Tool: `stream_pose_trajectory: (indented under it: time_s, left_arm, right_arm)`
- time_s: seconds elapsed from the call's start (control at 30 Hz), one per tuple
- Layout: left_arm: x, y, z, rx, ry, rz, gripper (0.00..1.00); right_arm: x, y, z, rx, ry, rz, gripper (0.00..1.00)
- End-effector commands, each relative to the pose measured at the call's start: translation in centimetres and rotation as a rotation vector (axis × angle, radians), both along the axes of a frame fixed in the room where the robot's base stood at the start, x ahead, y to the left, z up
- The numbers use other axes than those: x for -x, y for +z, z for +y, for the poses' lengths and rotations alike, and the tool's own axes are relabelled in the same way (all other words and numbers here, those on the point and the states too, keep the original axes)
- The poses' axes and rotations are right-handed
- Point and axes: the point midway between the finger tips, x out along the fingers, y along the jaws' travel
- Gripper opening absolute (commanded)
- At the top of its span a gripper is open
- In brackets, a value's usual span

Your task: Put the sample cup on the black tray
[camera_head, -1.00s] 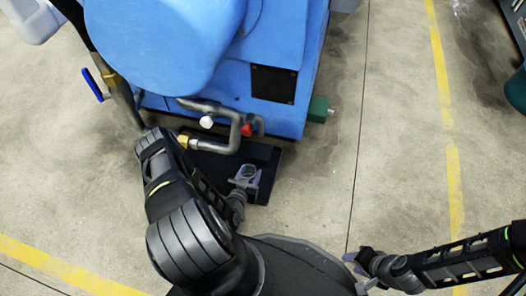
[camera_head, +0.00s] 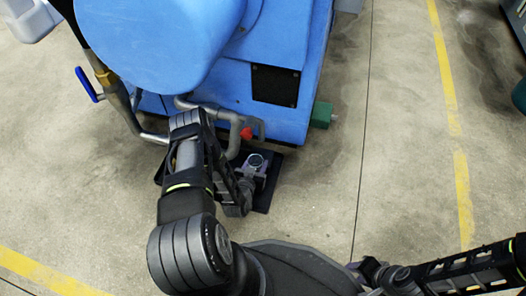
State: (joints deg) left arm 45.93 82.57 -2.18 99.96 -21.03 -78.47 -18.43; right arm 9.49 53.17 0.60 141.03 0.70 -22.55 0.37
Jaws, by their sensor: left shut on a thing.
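The sample cup (camera_head: 257,159) shows as a small, round, pale-rimmed cup seen from above. My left gripper (camera_head: 252,169) is shut on it, over the black tray (camera_head: 266,196). The tray lies at the foot of the blue machine, and my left arm hides much of its left part. I cannot tell whether the cup touches the tray. My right gripper (camera_head: 356,268) is at the lower middle, far from the cup and tray; its fingers are too small and partly hidden to tell their state.
The blue machine (camera_head: 300,50) stands just behind the tray. Its grey bent pipe (camera_head: 232,142) with a red valve handle (camera_head: 246,133) hangs close to my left forearm and the cup. A green block (camera_head: 321,115) juts from the machine's right side. The concrete floor at right is clear.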

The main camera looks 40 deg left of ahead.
Motion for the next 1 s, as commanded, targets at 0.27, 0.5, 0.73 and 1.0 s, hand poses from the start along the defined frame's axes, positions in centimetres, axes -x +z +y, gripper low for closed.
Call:
stream_pose_trajectory:
  time_s: [0.27, 0.5, 0.73, 1.0]
  left_arm:
    - [-4.3, -0.2, 1.5, 0.001, 0.001, 0.001, 0.08]
    - [-4.5, -0.1, 1.6, 0.001, 0.001, 0.002, 0.08]
    - [-5.7, -0.2, 2.1, -0.001, 0.001, -0.001, 0.08]
    - [-8.6, -1.7, 3.0, 0.003, 0.001, 0.003, 0.08]
  right_arm:
    - [-0.3, -1.5, -0.1, -0.004, -0.001, -0.002, 0.36]
    - [-0.3, -1.4, -0.1, -0.004, -0.001, -0.001, 0.36]
    - [-0.3, -2.0, -0.1, -0.004, -0.002, -0.001, 0.36]
    - [-0.7, -4.1, -0.2, -0.008, -0.004, -0.003, 0.36]
